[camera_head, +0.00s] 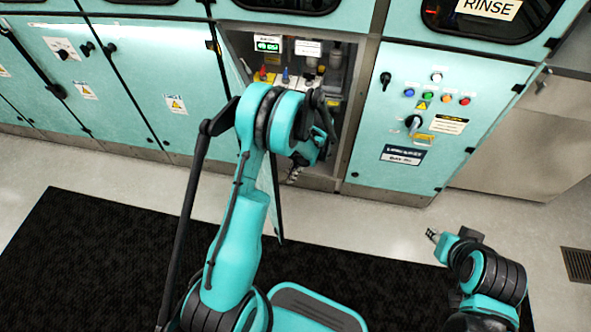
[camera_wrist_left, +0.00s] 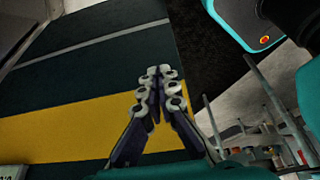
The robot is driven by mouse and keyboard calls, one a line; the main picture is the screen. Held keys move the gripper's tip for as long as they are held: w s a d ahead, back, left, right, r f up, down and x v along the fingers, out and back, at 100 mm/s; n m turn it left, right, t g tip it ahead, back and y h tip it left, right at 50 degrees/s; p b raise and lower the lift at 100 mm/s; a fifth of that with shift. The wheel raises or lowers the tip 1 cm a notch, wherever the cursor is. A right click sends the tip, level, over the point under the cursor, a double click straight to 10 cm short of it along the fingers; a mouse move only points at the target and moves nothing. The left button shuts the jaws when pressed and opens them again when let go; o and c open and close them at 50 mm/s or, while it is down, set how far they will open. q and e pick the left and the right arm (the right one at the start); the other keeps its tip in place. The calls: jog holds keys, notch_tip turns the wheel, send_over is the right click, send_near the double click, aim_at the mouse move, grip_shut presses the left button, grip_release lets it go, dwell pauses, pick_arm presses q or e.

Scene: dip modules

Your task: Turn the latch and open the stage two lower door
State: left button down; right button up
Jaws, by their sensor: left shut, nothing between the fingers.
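The lower door (camera_head: 268,200) in the middle of the machine stands swung open towards me, seen nearly edge-on and partly hidden by my left arm. Its latch is not visible. The open cabinet (camera_head: 335,105) behind it shows equipment inside. My left gripper (camera_head: 293,175) is at the opening, to the right of the door, low down. In the left wrist view its fingers (camera_wrist_left: 160,85) are together and empty, in front of a dark teal panel with a yellow band (camera_wrist_left: 70,130). My right gripper (camera_head: 432,235) is off to the right, above the floor, away from the door; its fingers are too small to judge.
Closed teal doors (camera_head: 65,95) stand to the left. A closed control door (camera_head: 405,165) with buttons and a black handle is right of the opening. A black mat (camera_head: 90,260) covers the floor in front. Light floor lies clear on the right.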

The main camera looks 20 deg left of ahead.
pick_arm(q)
jog(key=shift+s+a+f+b, duration=0.35)
jog(key=shift+s+a+f, duration=0.05)
jog(key=shift+s+a, duration=0.45)
jog(key=shift+s+a+f+b, duration=0.3)
jog(key=shift+s+a+f, duration=0.1)
jog(key=shift+s+a, duration=0.4)
